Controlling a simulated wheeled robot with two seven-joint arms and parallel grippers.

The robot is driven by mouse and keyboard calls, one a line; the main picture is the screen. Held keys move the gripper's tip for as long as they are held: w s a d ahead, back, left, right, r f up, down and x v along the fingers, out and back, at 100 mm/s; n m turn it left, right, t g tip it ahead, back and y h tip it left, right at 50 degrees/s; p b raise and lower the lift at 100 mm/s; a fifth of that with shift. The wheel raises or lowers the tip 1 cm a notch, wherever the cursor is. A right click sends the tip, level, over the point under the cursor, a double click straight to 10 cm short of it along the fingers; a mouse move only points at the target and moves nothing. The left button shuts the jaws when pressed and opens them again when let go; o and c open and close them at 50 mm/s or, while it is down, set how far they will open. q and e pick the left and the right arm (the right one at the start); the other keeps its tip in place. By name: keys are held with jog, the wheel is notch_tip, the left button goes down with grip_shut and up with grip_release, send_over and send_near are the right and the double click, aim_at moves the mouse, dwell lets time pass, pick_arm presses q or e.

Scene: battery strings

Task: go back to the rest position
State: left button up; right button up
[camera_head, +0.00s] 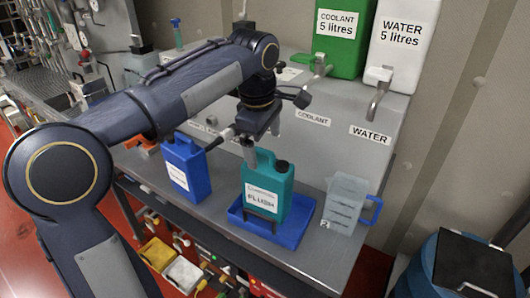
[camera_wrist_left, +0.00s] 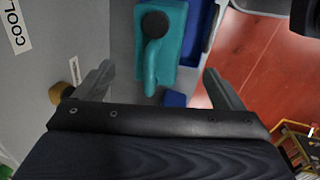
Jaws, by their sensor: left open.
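My left gripper (camera_head: 260,143) hangs over the bench, just above and behind the teal jug (camera_head: 268,186). It is open, and its spread fingers also show in the left wrist view (camera_wrist_left: 158,82), with nothing between them. The teal jug stands upright in a blue tray (camera_head: 283,234) and has a dark cap. In the left wrist view the teal jug's cap and handle (camera_wrist_left: 152,55) lie beyond the fingertips. My right gripper is in neither view.
A blue jug (camera_head: 187,170) stands left of the tray, and a clear measuring jug (camera_head: 344,200) stands right. Behind are a green coolant tank (camera_head: 342,45) and a white water tank (camera_head: 402,50) with taps. A blue bin (camera_head: 428,268) is at lower right.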

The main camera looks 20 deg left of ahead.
pick_arm(q)
jog(key=shift+s+r, duration=0.15)
jog(key=shift+r, duration=0.7)
jog(key=shift+s, duration=0.15)
jog(key=s+d+f+m+t+h, duration=0.1)
jog(key=s+f+m, duration=0.6)
jog(key=s, duration=0.4)
jog(key=s+d+f+m+t+h, duration=0.2)
jog(key=s+f+m, duration=0.6)
jog(key=s, duration=0.3)
jog(key=shift+s+f+t+h, duration=0.25)
jog(key=shift+s+t+h, duration=0.05)
jog(key=shift+s, duration=0.1)
jog(key=shift+s+f+m, duration=0.1)
jog(key=shift+f+m, duration=0.1)
jog(key=shift+m, duration=0.2)
jog(key=shift+c, duration=0.4)
